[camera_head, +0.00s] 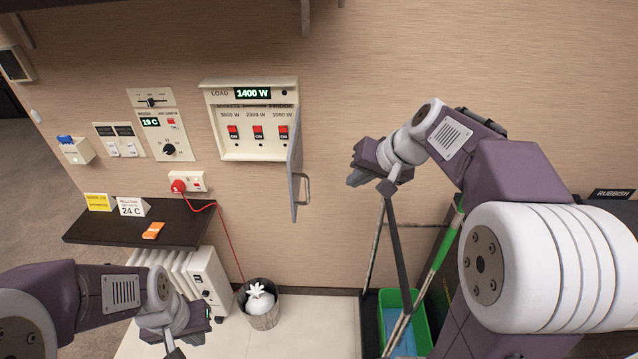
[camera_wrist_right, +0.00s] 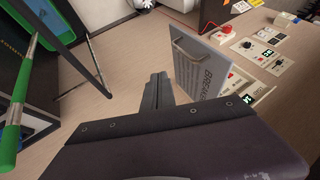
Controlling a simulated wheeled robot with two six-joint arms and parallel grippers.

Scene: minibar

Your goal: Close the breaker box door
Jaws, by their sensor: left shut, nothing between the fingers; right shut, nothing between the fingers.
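The breaker box (camera_head: 252,150) is on the wall at the centre left of the head view, its face with red switches and a 1400 W display exposed. Its grey door (camera_head: 295,178) stands open, hinged on the box's right side and sticking out from the wall, with a handle near its free edge. In the right wrist view the door (camera_wrist_right: 190,80) shows its lettered outer face and handle. My right gripper (camera_head: 355,173) is shut and empty, to the right of the door; its fingers (camera_wrist_right: 158,88) appear beside the door's lettered face. My left gripper (camera_head: 200,328) is shut and empty, low at the left.
A dark shelf (camera_head: 130,228) with cards, a white radiator (camera_head: 205,280) and a waste bin (camera_head: 262,312) lie below left of the box. A red plug (camera_head: 179,186) with a cord sits in a wall socket. A green bin (camera_head: 420,325) and poles stand at right.

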